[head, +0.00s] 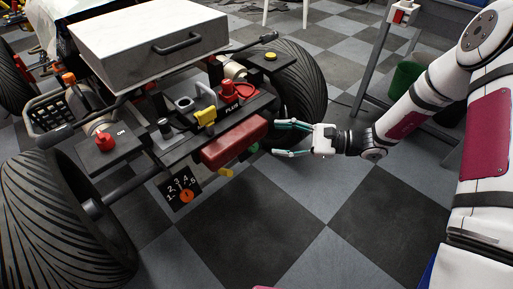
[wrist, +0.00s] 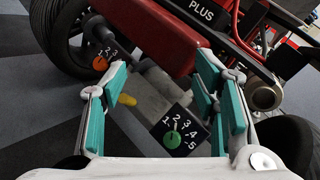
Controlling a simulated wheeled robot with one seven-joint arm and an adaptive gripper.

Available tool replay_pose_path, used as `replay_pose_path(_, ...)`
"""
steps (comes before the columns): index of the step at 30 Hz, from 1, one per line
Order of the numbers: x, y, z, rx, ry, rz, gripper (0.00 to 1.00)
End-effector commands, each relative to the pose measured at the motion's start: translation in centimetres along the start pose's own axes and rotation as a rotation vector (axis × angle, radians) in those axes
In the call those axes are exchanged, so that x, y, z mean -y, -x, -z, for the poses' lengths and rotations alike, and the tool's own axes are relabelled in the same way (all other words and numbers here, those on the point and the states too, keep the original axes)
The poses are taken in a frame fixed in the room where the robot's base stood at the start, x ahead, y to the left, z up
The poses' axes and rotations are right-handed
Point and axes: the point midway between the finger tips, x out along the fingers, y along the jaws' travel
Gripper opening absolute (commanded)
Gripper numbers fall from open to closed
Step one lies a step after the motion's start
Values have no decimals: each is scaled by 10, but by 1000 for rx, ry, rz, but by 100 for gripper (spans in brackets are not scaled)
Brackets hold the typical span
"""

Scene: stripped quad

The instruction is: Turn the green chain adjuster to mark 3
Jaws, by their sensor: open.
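The green chain adjuster (wrist: 172,138) is a round knob on a black dial plate (wrist: 158,131) marked 1 to 5, low between my fingers in the wrist view. A small pale mark near the knob's top points roughly up, toward the 1 and 2 side; the exact mark is hard to read. In the head view only a bit of green (head: 254,148) shows at the right end of the red box. My gripper (head: 277,140) is open and empty at the right of that spot. Its teal fingers (wrist: 162,70) stand either side of the dial in the wrist view, apart from the knob.
A red box (head: 235,140) hangs above the dial. An orange knob (head: 187,196) on a similar numbered plate and a yellow knob (head: 225,172) lie left. A big tyre (head: 305,85) stands behind my gripper. The checkered floor in front is clear.

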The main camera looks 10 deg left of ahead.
Motion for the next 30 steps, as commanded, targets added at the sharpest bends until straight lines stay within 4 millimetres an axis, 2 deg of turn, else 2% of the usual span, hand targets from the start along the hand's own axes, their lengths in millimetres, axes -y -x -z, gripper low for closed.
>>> replay_pose_path(1,-2,-1,19,4,-45,53,54)
replay_pose_path(5,-5,-3,71,0,-156,210,54)
replay_pose_path(9,-17,-2,127,-19,-280,378,54)
replay_pose_path(12,-30,-1,161,-38,-357,476,54)
replay_pose_path(15,-41,0,185,-55,-413,548,54)
replay_pose_path(18,-49,0,200,-69,-449,593,54)
replay_pose_path(22,-52,-2,209,-76,-467,616,54)
replay_pose_path(26,-46,-13,213,-75,-467,616,54)
replay_pose_path(30,-33,-33,219,-75,-465,614,54)
